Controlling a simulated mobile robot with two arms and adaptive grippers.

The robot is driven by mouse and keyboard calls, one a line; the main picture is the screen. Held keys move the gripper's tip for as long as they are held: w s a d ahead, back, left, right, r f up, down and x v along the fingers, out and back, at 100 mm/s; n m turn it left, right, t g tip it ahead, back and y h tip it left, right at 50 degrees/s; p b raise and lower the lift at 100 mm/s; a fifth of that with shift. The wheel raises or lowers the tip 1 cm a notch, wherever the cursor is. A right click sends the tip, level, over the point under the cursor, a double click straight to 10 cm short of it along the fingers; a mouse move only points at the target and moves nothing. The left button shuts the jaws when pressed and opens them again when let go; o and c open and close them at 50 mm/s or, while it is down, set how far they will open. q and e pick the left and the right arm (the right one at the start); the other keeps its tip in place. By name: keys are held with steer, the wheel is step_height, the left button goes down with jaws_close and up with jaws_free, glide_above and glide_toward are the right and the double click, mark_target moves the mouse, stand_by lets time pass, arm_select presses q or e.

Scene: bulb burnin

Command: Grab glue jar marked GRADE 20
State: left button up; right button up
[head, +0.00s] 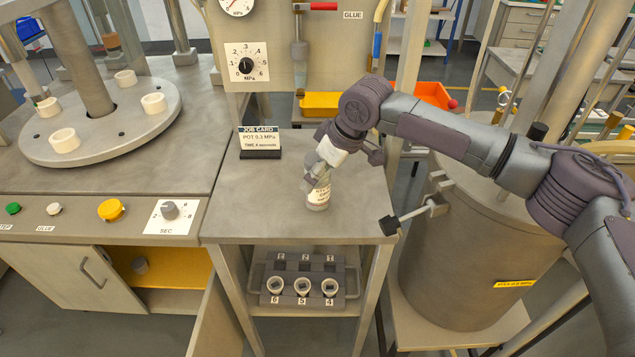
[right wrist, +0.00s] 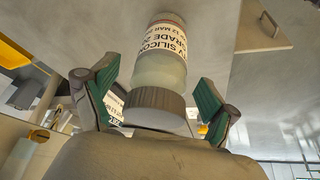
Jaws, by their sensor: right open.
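The glue jar (head: 318,197) stands upright on the grey metal table, with a white label and clear body. In the right wrist view the jar (right wrist: 160,70) shows a grey lid and a label reading "SILICON…" and "GRADE 20", partly cut off. My right gripper (head: 322,168) is over the jar's top. In the right wrist view, its green-padded fingers (right wrist: 158,95) are open on either side of the jar, with gaps visible around the lid. My left gripper is out of view.
A job card (head: 260,142) stands at the table's back left. A rack of numbered cups (head: 304,283) sits on the shelf below. A round turntable (head: 100,125) is at left and a large metal pot (head: 465,260) at right. The table's left side is clear.

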steer(key=shift+x, duration=1.05)
steer(key=c, duration=1.4)
steer(key=shift+r, duration=0.1)
steer(key=shift+c, duration=0.3)
steer(key=shift+r, duration=0.1)
